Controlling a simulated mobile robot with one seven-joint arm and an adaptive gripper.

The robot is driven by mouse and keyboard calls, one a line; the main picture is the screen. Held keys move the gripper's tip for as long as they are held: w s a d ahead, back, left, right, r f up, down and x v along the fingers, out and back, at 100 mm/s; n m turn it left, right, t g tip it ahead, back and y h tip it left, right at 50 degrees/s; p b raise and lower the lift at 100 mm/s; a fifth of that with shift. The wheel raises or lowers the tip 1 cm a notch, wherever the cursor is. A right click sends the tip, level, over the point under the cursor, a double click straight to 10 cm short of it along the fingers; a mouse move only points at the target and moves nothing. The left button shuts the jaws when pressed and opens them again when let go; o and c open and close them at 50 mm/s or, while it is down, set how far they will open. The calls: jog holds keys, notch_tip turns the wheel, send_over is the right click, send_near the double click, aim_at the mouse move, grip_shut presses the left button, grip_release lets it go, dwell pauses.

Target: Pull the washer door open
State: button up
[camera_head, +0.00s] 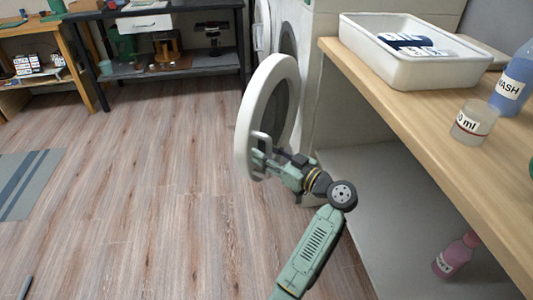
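The washer door (243,117) is a thick white ring with a dark round pane. It stands swung out from the front of the white washer (297,22), over the floor. Its pale handle (256,139) is on the near lower edge. My gripper (262,158) is at this handle, with my green arm reaching up from the bottom of the view. The fingertips are small and partly hidden by the handle, so I cannot tell whether they are closed on it.
A wooden counter (408,125) to the right carries a white tray (420,68), a beaker (472,124) and a blue wash bottle (513,80). A pink bottle (455,256) is beneath it. Wood floor (150,190) left of the door is clear, with a striped rug (25,183) farther left.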

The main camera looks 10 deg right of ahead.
jog(key=shift+d, duration=0.1)
jog(key=v, duration=1.2)
